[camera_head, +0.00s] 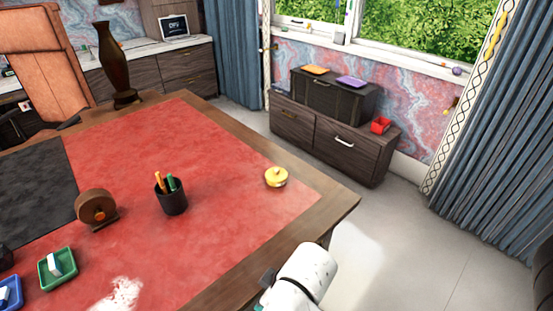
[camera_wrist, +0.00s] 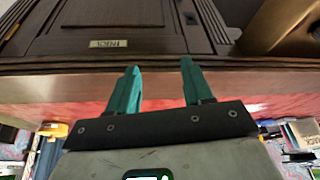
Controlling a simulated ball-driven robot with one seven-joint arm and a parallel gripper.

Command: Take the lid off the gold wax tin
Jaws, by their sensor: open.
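The gold wax tin (camera_head: 276,178) stands upright on the red leather near the desk's right corner. It is small and round, and its lid with a small knob sits on top. I cannot make out the tin for sure in the wrist view.
On the desk (camera_head: 341,199) stand a black pen cup (camera_head: 172,203), a brown round object (camera_head: 97,208), a green tray (camera_head: 57,269) and a tall dark vase (camera_head: 115,65). The leather around the tin is clear. A low cabinet (camera_head: 340,150) stands behind.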

